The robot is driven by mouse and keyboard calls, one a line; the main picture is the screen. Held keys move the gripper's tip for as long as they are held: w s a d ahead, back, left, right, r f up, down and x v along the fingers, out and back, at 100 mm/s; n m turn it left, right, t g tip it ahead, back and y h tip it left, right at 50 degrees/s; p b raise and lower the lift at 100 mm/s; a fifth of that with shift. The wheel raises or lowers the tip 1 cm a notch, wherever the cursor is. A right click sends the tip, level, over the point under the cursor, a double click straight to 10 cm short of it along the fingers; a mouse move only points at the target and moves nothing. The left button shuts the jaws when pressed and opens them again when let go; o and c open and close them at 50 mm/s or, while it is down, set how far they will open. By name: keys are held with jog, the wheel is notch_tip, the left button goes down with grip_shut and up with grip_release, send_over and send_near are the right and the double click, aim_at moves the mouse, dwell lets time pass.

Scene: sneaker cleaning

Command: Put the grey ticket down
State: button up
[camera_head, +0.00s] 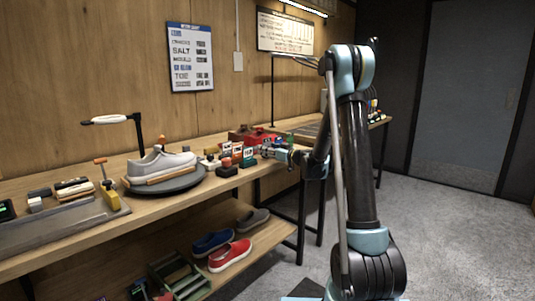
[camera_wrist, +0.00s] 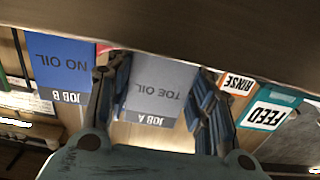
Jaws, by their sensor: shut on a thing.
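The grey ticket (camera_wrist: 158,92), with "TOE OIL" and "JOB A" lettering upside down, sits between the two fingers of my gripper (camera_wrist: 157,78) in the wrist view. My gripper is shut on it, one finger at each side. In the head view my gripper (camera_head: 282,154) is over the workbench near its right part, by small coloured items. The grey ticket is too small to make out there. I cannot tell whether its edge touches any surface.
A blue "NO OIL" ticket (camera_wrist: 66,72) is left of the grey one. "RINSE" (camera_wrist: 237,84) and "FEED" (camera_wrist: 266,114) signs are at right. A broad brownish surface (camera_wrist: 200,25) fills the top. A grey shoe (camera_head: 162,163) sits on a turntable (camera_head: 168,184) further left on the bench.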

jog(key=shift+f, duration=0.35)
jog(key=shift+f, duration=0.1)
jog(key=o, duration=0.9)
jog(key=shift+f, duration=0.1)
